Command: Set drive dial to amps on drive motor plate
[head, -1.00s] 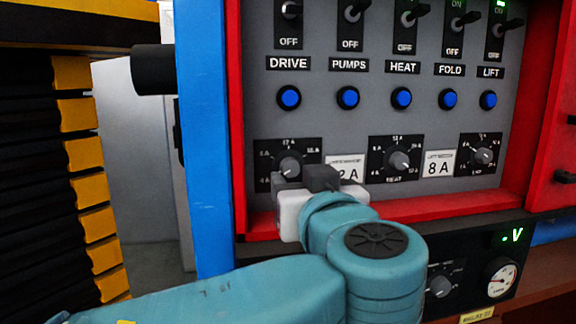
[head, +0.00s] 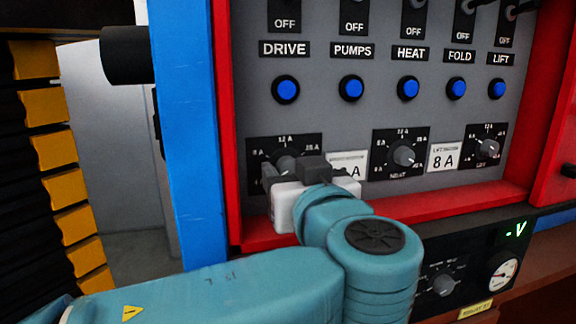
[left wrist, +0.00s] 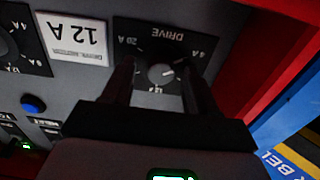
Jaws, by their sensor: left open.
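The drive dial (head: 286,160) is a grey knob on a black scale plate at the panel's lower left. My left gripper (head: 292,172) is just in front of its lower part and hides some of it. In the left wrist view the drive dial (left wrist: 160,74) appears upside down between the two open fingers (left wrist: 158,82). I cannot tell whether they touch it, and its exact pointer setting is unclear. The drive motor plate (left wrist: 72,38) is white and reads 12 A. In the head view the plate (head: 350,160) is partly covered by my gripper. My right gripper is not in view.
The red panel frame (head: 225,150) and blue post (head: 185,140) stand close left. The heat dial (head: 403,154), an 8 A plate (head: 444,157) and the lift dial (head: 487,147) are to the right. Blue buttons (head: 286,89) are above. A black meter unit (head: 470,265) juts below.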

